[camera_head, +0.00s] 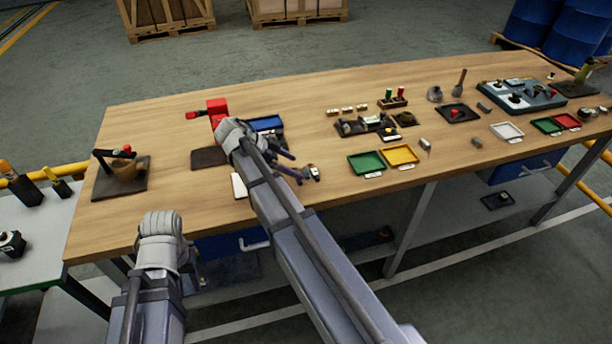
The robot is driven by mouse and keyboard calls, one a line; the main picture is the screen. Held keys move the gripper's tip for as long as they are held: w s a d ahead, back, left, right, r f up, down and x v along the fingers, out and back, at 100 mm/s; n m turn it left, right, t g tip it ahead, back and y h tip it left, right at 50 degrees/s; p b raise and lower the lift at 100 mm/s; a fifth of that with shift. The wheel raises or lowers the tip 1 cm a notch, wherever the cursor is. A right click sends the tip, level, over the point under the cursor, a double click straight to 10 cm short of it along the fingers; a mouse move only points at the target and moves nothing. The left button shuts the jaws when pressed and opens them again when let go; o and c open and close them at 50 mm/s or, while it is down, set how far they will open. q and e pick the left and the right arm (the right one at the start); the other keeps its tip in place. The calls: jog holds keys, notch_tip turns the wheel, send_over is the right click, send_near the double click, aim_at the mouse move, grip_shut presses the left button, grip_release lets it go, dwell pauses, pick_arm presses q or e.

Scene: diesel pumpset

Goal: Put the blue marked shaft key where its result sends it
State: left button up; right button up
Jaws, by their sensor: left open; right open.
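I cannot pick out the blue marked shaft key; the small parts on the bench are too small to tell apart. A blue tray (265,123) lies behind my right arm, a green tray (366,163) and a yellow tray (401,154) lie side by side mid-bench. A white tray (507,131), a second green tray (546,125) and a red tray (567,120) are at the right. My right gripper (293,167) is open low over the front of the bench, beside a small dark and pale item (313,172). My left arm shows at lower left; its gripper is hidden.
A red vise-like tool (215,108) stands behind my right arm. Small parts and a grey-blue panel (520,96) fill the right half. Bare wood (270,92) lies along the back.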

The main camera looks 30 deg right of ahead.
aim_at(305, 171)
jog(key=b+x, duration=0.1)
jog(key=x, duration=0.2)
jog(key=shift+s+f+b, duration=0.1)
jog(key=shift+b, duration=0.25)
jog(key=shift+d+f, duration=0.2)
jog(key=shift+d, duration=0.15)
jog(key=shift+r, duration=0.1)
jog(key=shift+c, duration=0.2)
grip_shut()
